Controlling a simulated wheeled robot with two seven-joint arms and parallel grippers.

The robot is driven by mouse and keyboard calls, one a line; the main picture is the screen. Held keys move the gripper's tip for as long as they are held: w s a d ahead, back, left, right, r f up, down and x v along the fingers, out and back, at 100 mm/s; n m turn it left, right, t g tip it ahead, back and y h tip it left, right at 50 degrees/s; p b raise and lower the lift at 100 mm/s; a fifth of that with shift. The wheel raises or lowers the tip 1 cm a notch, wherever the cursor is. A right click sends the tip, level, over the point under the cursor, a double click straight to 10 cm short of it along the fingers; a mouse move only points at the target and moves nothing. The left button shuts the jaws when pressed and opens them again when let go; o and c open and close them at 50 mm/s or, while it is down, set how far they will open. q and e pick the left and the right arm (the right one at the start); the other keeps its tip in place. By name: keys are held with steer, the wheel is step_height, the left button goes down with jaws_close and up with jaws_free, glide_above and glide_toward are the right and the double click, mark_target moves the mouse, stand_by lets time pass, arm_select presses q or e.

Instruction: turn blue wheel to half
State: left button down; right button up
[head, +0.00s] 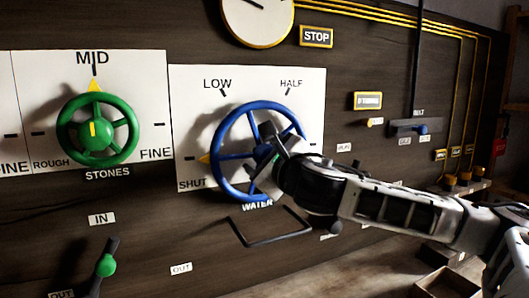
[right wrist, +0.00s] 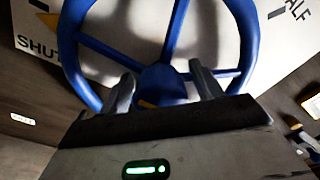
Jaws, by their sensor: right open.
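The blue wheel (head: 216,147) is mounted on a white panel marked SHUT, LOW and HALF, with WATER below it. Its yellow pointer (head: 205,158) sits at the left, by the SHUT mark. My right gripper (head: 273,141) is in front of the wheel's hub and hides part of it in the head view. In the right wrist view, the blue wheel (right wrist: 173,30) fills the top, and the open fingers of my right gripper (right wrist: 163,88) stand either side of the hub. I cannot tell whether they touch it. My left gripper is out of view.
A green STONES wheel (head: 124,107) is at left, its pointer at MID. A green-knobbed lever (head: 106,265) is below it. A dark bent bar (head: 270,241) juts out under the blue wheel. A small blue-knobbed slider (head: 423,129) and an open box (head: 447,283) are at right.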

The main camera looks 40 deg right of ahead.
steer(key=shift+c, duration=0.4)
steer(key=c, duration=0.9)
